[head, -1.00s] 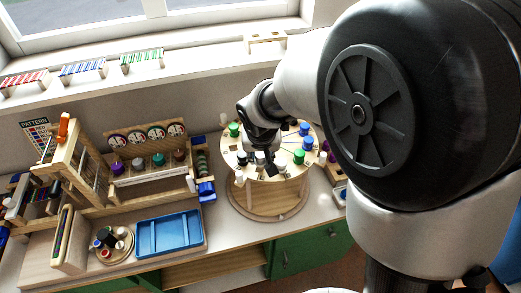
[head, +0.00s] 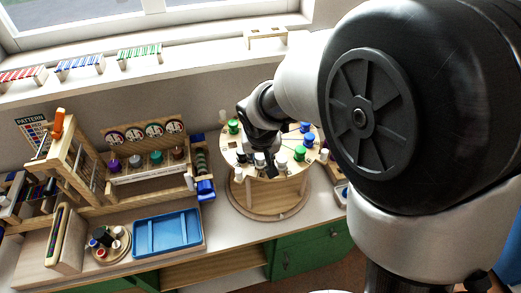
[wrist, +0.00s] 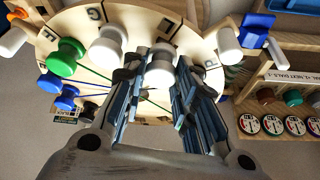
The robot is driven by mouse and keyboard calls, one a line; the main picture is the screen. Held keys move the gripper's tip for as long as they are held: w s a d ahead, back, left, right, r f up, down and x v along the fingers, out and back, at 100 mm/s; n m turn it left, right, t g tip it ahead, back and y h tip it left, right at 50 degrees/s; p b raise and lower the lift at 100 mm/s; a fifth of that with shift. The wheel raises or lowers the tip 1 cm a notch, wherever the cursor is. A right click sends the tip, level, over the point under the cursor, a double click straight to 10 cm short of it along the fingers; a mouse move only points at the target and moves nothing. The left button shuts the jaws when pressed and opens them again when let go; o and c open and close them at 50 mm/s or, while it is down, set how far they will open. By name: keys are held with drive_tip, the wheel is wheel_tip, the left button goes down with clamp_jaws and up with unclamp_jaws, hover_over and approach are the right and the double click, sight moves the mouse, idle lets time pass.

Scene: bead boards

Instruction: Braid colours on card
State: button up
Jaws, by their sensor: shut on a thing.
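The round wooden braiding card (head: 285,177) stands on a wooden base, with letters along its rim and coloured threads across its top. Bobbins sit around its edge, among them a green one (head: 299,153), a blue one (head: 308,139) and a white one (head: 281,160). My gripper (head: 270,170) is low over the card's near edge. In the wrist view its fingers (wrist: 165,92) are closed around a white bobbin (wrist: 158,76), partly hidden by them. Beside it are another white bobbin (wrist: 108,45), a green bobbin (wrist: 66,58) and, across the fingers, a further white bobbin (wrist: 229,45).
A blue tray (head: 167,233) and a small round tray (head: 110,244) of spools lie left of the card. A wooden rack (head: 145,135) with round dials and a wooden frame (head: 70,150) stand behind. Coloured combs (head: 139,51) sit on the windowsill.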

drive_tip(key=shift+f, duration=0.35)
drive_tip(key=o, duration=1.2)
drive_tip(key=shift+c, duration=0.2)
drive_tip(key=shift+r, duration=0.15)
drive_tip(key=shift+r+p, duration=2.25)
drive_tip(key=shift+r, duration=1.2)
drive_tip(key=shift+f, duration=0.1)
